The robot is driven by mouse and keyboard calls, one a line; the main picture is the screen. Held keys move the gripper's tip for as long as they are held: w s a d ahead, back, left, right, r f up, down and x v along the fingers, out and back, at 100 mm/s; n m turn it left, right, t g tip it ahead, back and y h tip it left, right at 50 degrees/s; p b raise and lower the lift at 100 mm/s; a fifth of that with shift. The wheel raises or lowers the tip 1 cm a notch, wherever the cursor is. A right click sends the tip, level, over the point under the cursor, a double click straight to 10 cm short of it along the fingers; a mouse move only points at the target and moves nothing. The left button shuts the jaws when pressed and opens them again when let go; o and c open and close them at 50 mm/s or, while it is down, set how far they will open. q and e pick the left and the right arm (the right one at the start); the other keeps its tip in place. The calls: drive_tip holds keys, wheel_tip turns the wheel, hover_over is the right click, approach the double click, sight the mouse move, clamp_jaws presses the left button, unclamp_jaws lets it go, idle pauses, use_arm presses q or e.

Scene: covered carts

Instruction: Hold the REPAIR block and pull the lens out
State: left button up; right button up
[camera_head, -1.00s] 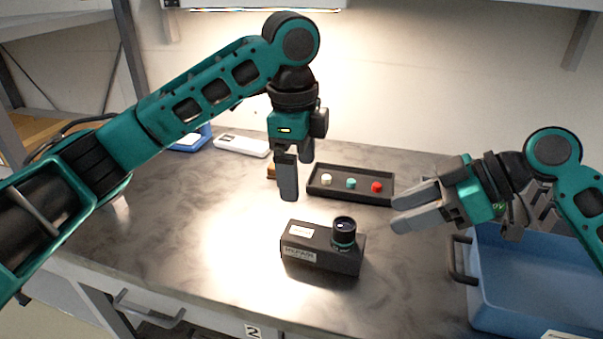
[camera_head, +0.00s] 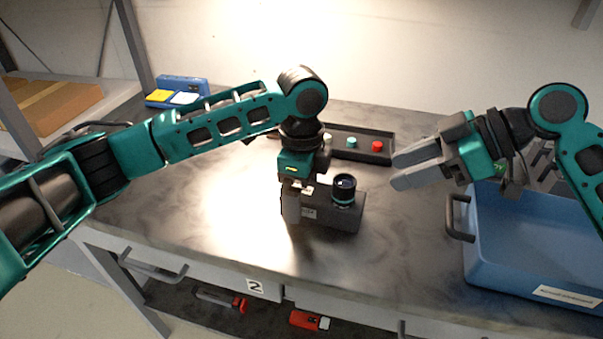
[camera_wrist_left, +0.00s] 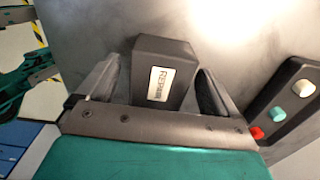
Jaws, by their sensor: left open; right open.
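The REPAIR block (camera_head: 343,218) is a dark box on the grey worktop, its left part hidden by my left gripper. The lens (camera_head: 344,189), a black cylinder with a teal ring, stands upright on the block's right part. My left gripper (camera_head: 291,214) points down at the block's left end. In the left wrist view, the block (camera_wrist_left: 180,60) with its white REPAIR label lies between the open fingers (camera_wrist_left: 158,68), with gaps visible on both sides. The lens cannot be made out there. My right gripper (camera_head: 396,170) is open and empty, right of and above the lens.
A black tray (camera_head: 362,157) with coloured knobs lies behind the block. A blue bin (camera_head: 530,235) with a dark handle stands at the right. A blue case (camera_head: 178,88) lies at the back left. The worktop left of the block is clear.

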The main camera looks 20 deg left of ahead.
use_arm(q)
drive_tip(key=shift+f, duration=0.25)
drive_tip(key=c, duration=1.1)
drive_tip(key=shift+o, duration=0.2)
